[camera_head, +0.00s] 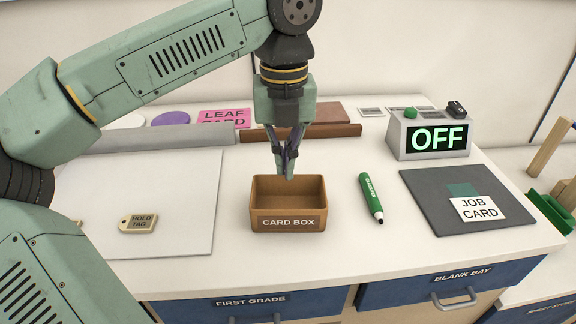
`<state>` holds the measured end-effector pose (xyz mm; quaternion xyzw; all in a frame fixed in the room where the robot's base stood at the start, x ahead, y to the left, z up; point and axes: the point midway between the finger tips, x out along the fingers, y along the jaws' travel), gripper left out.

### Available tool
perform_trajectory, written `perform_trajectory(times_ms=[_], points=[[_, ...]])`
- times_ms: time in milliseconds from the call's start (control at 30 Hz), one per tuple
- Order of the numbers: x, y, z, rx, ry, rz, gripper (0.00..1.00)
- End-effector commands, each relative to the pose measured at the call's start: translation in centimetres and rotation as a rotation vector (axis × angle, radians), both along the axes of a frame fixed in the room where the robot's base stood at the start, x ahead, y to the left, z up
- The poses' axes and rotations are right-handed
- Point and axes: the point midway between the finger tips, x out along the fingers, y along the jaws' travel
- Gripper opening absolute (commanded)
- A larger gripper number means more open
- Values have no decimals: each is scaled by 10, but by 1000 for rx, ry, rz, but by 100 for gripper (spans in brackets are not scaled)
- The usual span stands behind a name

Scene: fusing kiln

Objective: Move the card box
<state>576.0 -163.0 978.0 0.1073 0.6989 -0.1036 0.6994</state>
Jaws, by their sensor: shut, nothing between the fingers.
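The card box (289,224) is a small open-topped brown box with a white "CARD BOX" label on its front. It stands upright on the white worktop near the middle of the view and looks empty, with its back edge partly covered by my fingers. My gripper (288,176) points down over the box's back part. Its fingers are shut with nothing between them. The tips are close to the box's back rim; I cannot tell whether they touch it.
A green marker (370,197) lies right of the box. A dark mat (433,216) holds the job card (478,208). The OFF display (430,137) stands behind. A hold tag (138,223) lies on a white sheet (183,235) at left. Long bars (340,130) lie behind the box.

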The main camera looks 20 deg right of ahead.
Motion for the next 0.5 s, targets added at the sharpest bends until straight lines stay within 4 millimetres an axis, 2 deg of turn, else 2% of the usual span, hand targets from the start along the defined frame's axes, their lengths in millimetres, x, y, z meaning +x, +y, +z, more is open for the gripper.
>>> perform_trajectory(times_ms=[300,500], points=[[-1,0,-57,-5,5,-4,0],[-1,-1,-79,-4,2,-3,0]])
